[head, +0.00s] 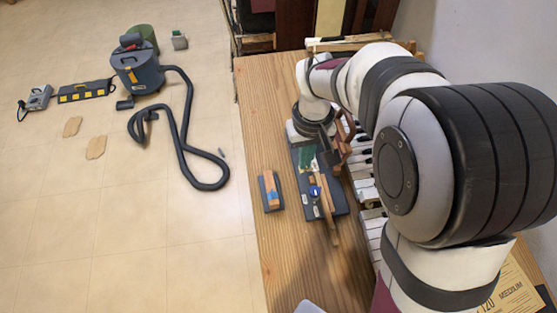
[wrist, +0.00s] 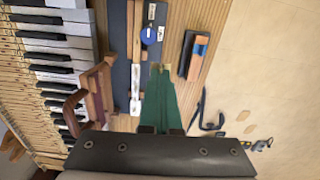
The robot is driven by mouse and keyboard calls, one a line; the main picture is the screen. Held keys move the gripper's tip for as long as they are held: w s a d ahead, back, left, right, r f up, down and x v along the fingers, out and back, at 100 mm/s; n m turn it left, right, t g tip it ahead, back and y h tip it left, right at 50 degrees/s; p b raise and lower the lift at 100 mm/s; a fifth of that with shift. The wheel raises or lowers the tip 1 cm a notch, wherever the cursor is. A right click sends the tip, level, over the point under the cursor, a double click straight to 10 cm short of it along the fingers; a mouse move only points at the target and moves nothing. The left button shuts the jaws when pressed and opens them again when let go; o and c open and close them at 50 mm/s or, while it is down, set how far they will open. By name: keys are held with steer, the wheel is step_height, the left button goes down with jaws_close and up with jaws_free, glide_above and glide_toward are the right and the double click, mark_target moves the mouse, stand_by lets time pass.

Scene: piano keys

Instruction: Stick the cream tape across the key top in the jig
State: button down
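My gripper (wrist: 161,130) has its fingers closed on a green tapered piece (wrist: 160,105), which reaches forward over the dark jig board (wrist: 120,60). A small cream-yellow bit shows at the green piece's far tip (wrist: 160,69); I cannot tell for sure that it is the tape. A wooden key (wrist: 136,50) lies along the board, with a pale key top (wrist: 136,102) at its near end, left of the green piece. A round blue part (wrist: 148,36) sits beside the key. In the head view the green piece (head: 306,156) is above the jig board (head: 339,199); contact is unclear.
A small dark block with wood and a blue band (head: 271,190) stands left of the jig. A reddish wooden bracket (wrist: 98,92) stands between jig and piano keys (wrist: 55,58). The bench (head: 262,120) is clear at its left. A vacuum (head: 137,72) is on the floor.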

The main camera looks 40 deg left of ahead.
steer(key=d+r, duration=0.1)
steer(key=w+d+r, duration=0.1)
steer(key=d+r, duration=0.1)
steer(key=shift+w, duration=0.15)
steer(key=shift+r, duration=0.5)
steer(key=shift+r, duration=0.35)
steer(key=shift+r, duration=0.2)
steer(key=shift+r, duration=1.45)
